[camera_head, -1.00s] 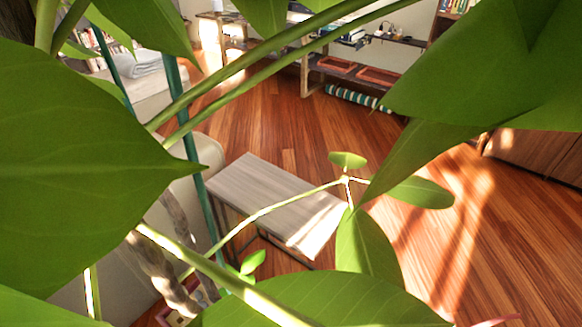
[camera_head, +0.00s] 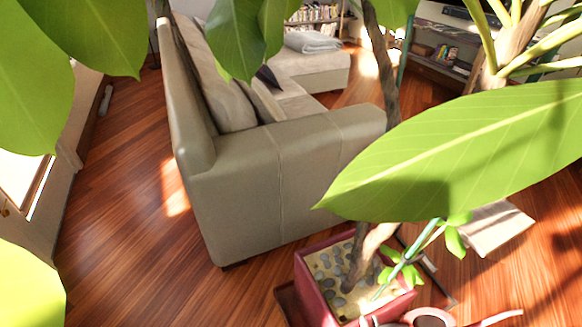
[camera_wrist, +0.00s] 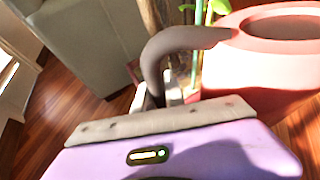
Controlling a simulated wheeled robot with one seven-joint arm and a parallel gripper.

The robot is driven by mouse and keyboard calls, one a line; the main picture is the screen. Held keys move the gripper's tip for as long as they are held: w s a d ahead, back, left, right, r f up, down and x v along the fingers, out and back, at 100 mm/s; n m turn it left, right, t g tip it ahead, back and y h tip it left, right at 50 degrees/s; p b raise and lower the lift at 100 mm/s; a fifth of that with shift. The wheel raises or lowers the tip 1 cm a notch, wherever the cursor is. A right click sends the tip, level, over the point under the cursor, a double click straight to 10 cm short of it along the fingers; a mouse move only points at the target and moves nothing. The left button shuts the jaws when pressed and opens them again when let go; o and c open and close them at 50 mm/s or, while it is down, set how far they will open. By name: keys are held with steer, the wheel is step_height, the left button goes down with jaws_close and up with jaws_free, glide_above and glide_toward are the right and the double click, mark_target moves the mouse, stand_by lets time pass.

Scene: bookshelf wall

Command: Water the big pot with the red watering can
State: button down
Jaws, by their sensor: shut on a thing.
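The big pot (camera_head: 300,272) is a square dark red planter at bottom centre of the head view. It holds pebbles and a tall plant with a twisted trunk. The red watering can (camera_head: 432,319) shows at the bottom edge beside the pot, mostly cut off, with its round opening and spout tip visible. In the wrist view the can (camera_wrist: 245,85) is at the right, with its opening up and its brown curved handle reaching left. My gripper (camera_wrist: 158,98) is shut on that handle; its fingers are partly hidden. I see no water.
A grey sofa (camera_head: 285,180) stands just behind the pot. Large leaves (camera_head: 450,160) block much of the right side. Wooden floor (camera_head: 125,200) is clear at the left.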

step_height(320, 180, down, 14)
steer(key=b, duration=1.6)
steer(key=shift+w+f, duration=0.25)
steer(key=shift+w, duration=0.15)
